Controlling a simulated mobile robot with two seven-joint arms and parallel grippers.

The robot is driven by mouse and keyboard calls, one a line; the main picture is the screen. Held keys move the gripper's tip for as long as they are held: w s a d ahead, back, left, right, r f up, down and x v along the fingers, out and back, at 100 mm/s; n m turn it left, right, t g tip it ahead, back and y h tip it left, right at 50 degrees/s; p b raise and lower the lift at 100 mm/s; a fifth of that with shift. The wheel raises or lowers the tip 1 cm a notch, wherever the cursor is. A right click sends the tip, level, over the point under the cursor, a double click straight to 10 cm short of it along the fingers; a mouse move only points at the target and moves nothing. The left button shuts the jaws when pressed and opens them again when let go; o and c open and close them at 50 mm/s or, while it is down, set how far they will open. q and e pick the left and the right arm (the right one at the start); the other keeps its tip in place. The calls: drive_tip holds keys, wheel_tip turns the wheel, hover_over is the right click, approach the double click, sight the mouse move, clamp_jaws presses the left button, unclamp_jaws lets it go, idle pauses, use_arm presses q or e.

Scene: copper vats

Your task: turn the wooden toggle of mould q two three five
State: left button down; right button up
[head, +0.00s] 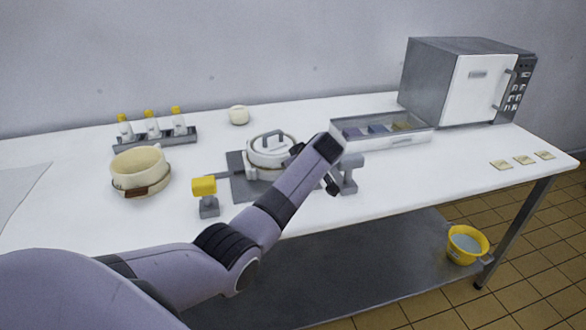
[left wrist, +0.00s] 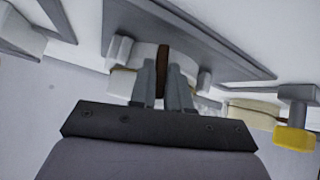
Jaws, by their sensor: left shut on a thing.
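A white round mould (head: 268,158) with a grey handle on its lid stands on a grey plate (head: 240,183) in the middle of the table. In the left wrist view the mould (left wrist: 146,54) has a brown upright wooden toggle (left wrist: 163,60) on its side. My left gripper (left wrist: 164,80) is shut on this toggle, with one finger on each side of it. I cannot read any label on the mould. My right gripper is not in view.
A cream bowl (head: 140,165) with a brown piece stands at the left. A yellow-topped grey post (head: 206,193) and another grey post (head: 350,172) flank the plate. Behind are a bottle rack (head: 157,142), a compartment tray (head: 410,138) and a microwave-like box (head: 475,88). Table at right is mostly clear.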

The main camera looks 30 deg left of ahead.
use_arm(q)
drive_tip(key=shift+w+g, duration=0.1)
drive_tip(key=shift+g, duration=0.3)
drive_tip(key=shift+m+y+b, duration=0.3)
drive_tip(key=shift+b, duration=0.05)
drive_tip(key=c, duration=1.2)
unclamp_jaws()
drive_tip(key=shift+o, duration=0.2)
drive_tip(key=v, duration=0.7)
drive_tip(key=shift+d, duration=0.1)
